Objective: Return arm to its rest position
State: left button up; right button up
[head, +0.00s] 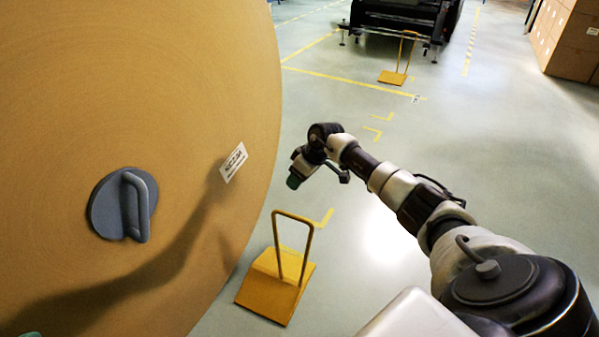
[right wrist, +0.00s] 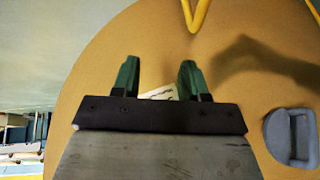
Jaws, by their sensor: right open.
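My right arm reaches in from the right in the head view, and its gripper (head: 294,181) is in the air to the right of the big kraft roll (head: 130,70). In the right wrist view the two green fingers of the right gripper (right wrist: 159,72) are apart with nothing held between them. The roll's brown face (right wrist: 90,85) fills much of that view behind the fingers. A white label (head: 233,162) is on the roll's face. A small teal bit at the bottom left edge of the head view may be my left gripper; its jaws are hidden.
A yellow chock (head: 275,285) with an upright handle stands on the floor beside the roll, below my right gripper. A grey plug with a handle (head: 108,212) is on the roll's face. Another yellow chock (head: 392,78), a dark machine (head: 400,18) and stacked cartons (head: 570,45) are farther back.

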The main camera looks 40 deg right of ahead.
pick_arm(q)
jog(key=shift+w+f+g, duration=0.4)
jog(key=shift+f+g, duration=0.05)
jog(key=shift+g, duration=0.05)
pick_arm(e)
jog(key=shift+s+d+r, duration=0.1)
jog(key=shift+r, duration=0.25)
